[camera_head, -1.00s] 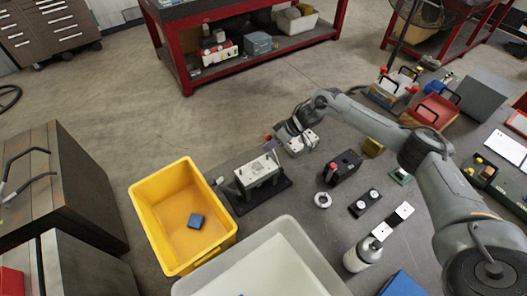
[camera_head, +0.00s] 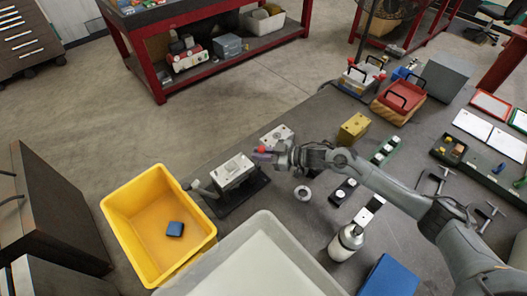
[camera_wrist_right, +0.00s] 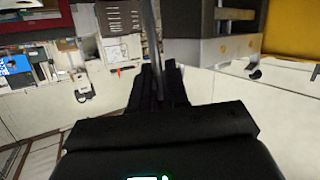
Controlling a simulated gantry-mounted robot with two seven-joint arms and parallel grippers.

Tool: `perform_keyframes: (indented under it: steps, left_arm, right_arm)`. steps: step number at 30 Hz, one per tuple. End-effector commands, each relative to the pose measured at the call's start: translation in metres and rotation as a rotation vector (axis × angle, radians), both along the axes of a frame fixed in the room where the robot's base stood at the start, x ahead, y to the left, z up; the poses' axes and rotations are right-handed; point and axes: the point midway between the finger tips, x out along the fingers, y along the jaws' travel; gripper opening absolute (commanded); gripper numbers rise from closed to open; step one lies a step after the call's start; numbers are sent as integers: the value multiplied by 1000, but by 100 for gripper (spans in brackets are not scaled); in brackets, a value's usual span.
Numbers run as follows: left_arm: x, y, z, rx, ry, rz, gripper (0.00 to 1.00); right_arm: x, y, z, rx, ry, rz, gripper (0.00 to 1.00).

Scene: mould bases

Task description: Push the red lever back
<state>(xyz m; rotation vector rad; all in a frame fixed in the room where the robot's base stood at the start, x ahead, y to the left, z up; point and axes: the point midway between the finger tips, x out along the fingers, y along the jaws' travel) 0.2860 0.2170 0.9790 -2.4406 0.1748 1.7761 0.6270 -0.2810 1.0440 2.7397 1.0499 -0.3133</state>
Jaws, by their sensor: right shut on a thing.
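The red lever's ball knob (camera_head: 261,149) shows at the fingertips of my right gripper (camera_head: 268,155) in the head view. In the right wrist view, a thin metal rod (camera_wrist_right: 152,45) runs up from between the two dark fingers (camera_wrist_right: 162,88), which are shut on it. The foot of the lever is hidden. A pale metal mould block (camera_head: 232,170) stands on a dark base plate (camera_head: 240,198) just left of and nearer than the gripper. My left gripper is not in view.
A yellow bin (camera_head: 114,212) with a blue block (camera_head: 175,229) stands left. A pale grey bin (camera_head: 268,220) is in front. A mould plate (camera_head: 277,134) lies behind the hand. A bottle (camera_head: 346,243), a ring (camera_head: 303,193) and a yellow block (camera_head: 354,128) are near my right arm.

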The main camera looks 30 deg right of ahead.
Motion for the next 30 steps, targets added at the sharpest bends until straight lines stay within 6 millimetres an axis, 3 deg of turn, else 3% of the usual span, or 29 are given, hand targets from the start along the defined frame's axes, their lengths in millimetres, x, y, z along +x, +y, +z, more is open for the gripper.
perform_keyframes:
  steps: [22,23,26,30]
  left_arm:
    - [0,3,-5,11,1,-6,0]
    - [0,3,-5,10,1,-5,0]
    - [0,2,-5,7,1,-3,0]
    - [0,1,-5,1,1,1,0]
  right_arm:
    - [-9,-1,-1,18,-97,3,0]
    - [-9,-1,-1,18,-97,3,18]
    - [-9,-1,-1,18,-95,3,33]
    - [-9,-1,-2,17,-94,2,36]
